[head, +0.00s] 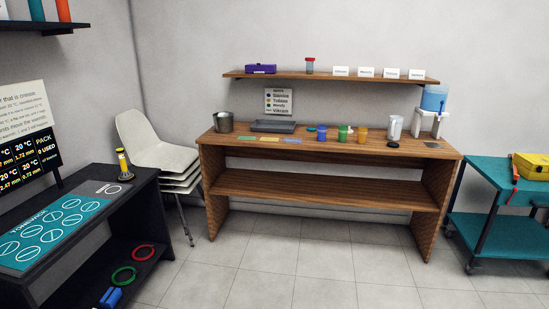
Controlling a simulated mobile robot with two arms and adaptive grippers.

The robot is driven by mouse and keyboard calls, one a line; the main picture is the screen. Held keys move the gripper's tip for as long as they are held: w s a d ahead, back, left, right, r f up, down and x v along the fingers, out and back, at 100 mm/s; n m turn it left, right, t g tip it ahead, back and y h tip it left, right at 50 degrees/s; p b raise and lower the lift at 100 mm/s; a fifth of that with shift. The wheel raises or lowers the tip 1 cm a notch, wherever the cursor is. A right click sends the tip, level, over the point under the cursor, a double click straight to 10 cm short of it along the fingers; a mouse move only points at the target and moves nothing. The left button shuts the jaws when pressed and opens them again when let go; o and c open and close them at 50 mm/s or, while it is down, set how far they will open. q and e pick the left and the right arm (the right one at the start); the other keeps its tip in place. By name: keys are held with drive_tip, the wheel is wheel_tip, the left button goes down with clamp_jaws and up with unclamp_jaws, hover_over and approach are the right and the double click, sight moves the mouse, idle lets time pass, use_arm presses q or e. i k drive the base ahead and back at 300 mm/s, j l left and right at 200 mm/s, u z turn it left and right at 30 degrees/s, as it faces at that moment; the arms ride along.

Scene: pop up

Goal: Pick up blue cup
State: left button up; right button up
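A small blue cup (322,133) stands upright on the wooden table (225,138) against the back wall. A green cup (343,133) stands just to its right, and an orange cup (363,134) stands further right. A small flat bluish item lies just left of the blue cup; it is too small to make out. Neither of my grippers is in the head view.
A grey tray (273,126) and a metal pot (223,122) stand left of the cups. A clear pitcher (394,128) and a water dispenser (433,100) stand right. A dark table, stacked white chairs (150,145) and a teal cart (500,236) flank open tiled floor.

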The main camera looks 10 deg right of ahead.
sight(321, 129)
drive_tip(key=i+z, duration=0.2)
drive_tip(key=i, duration=1.85)
